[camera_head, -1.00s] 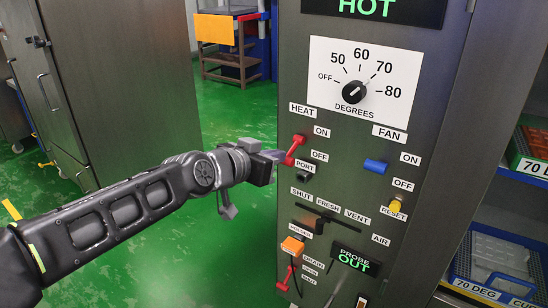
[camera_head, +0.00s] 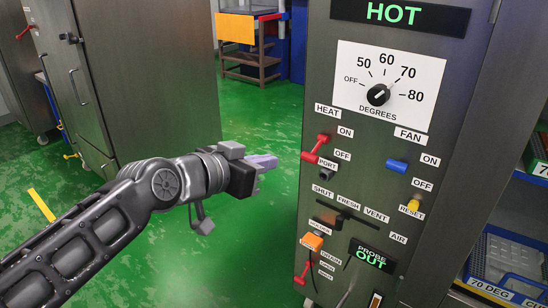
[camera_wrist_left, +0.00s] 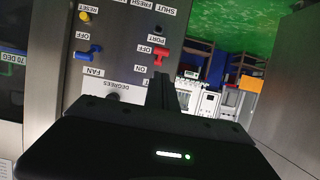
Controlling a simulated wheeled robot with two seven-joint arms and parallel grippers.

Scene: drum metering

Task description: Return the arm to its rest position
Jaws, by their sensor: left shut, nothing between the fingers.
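My left arm comes in from the left in the head view. Its gripper (camera_head: 264,162) is shut and empty, held in the air to the left of the control panel (camera_head: 345,155), apart from it. The red HEAT switch (camera_head: 316,148) is just right of the fingertips in the picture. In the left wrist view the shut fingers (camera_wrist_left: 162,90) point toward the panel, with the red switch (camera_wrist_left: 160,56) beyond them. My right gripper is in neither view.
The panel has a dial (camera_head: 378,95), a blue FAN switch (camera_head: 397,166), a yellow RESET button (camera_head: 413,205) and an orange part (camera_head: 312,242). A blue shelf with bins (camera_head: 505,270) stands at right. A grey cabinet (camera_head: 145,80) stands behind my arm. Green floor (camera_head: 255,240) between is clear.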

